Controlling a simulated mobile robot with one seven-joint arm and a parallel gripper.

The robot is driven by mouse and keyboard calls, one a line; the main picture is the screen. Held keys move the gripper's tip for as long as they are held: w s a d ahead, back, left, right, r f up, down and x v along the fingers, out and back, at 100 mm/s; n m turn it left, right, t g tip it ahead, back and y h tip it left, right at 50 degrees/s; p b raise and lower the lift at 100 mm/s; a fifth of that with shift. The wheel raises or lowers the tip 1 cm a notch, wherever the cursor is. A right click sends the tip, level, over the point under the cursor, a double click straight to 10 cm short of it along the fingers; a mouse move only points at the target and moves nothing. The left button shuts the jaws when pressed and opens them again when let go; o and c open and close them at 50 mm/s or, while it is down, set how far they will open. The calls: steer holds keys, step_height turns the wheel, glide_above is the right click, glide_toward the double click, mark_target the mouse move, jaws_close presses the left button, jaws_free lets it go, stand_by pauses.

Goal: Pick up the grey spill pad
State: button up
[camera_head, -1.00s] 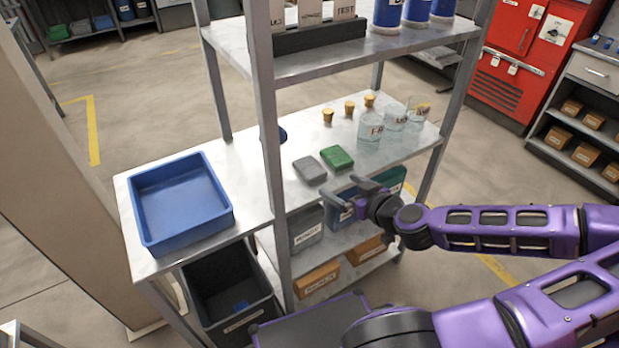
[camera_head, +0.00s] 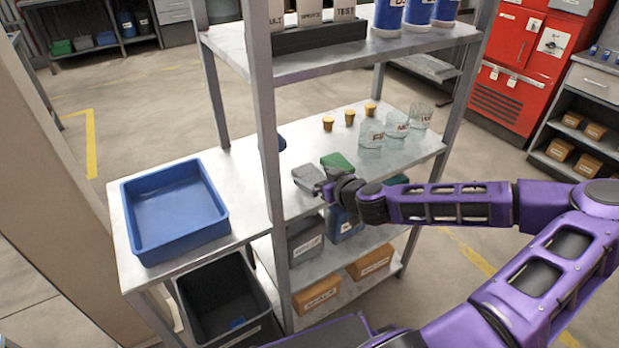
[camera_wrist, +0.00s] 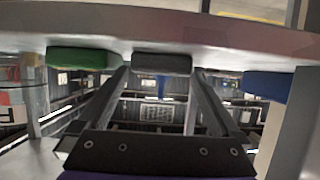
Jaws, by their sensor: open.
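The grey spill pad (camera_head: 307,177) lies flat on the steel shelf top, near its front edge. The green pad (camera_head: 337,161) lies just behind and to its right. My gripper (camera_head: 325,188) is open and low at the right front side of the grey pad. In the wrist view the grey pad (camera_wrist: 161,63) shows between the tips of my spread fingers (camera_wrist: 160,76), with the green pad (camera_wrist: 76,58) to the left. I cannot tell whether the fingers touch the grey pad. My wrist hides part of the shelf edge.
A blue tray (camera_head: 178,208) stands on the left of the shelf top. Glass beakers (camera_head: 372,132) and small yellow-capped items (camera_head: 349,118) stand behind to the right. A shelf post (camera_head: 268,160) rises left of the grey pad. A black bin (camera_head: 222,300) is below.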

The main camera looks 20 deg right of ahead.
steer(key=shift+x, duration=1)
steer(key=c, duration=1.2)
steer(key=shift+o, duration=0.2)
